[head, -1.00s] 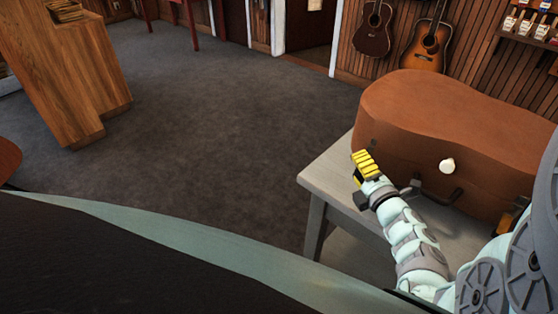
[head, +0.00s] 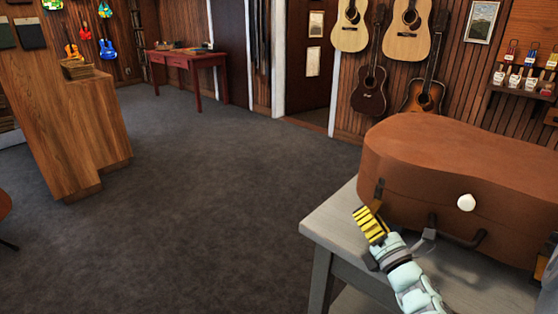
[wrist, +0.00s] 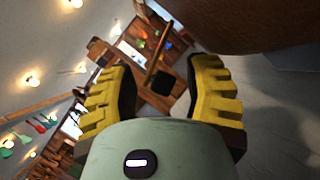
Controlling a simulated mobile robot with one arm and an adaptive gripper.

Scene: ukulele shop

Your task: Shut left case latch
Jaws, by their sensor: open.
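The brown instrument case (head: 450,165) lies closed-looking on a grey table, with its front facing me. A dark upright piece, seemingly the left latch (head: 378,190), stands at the case's front left, just above my gripper (head: 371,225). Whether that latch is raised or flush is too small to tell. My gripper has yellow ribbed fingers and is beside the front left corner, with no clear contact. The wrist view shows the fingers (wrist: 160,72) spread apart, with nothing clearly held. The case's underside or side (wrist: 240,25) fills the upper right there.
A dark handle (head: 462,240) and a white round knob (head: 466,203) are on the case's front, right of my gripper. Open carpet lies to the left, with a wooden counter (head: 70,130) beyond.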

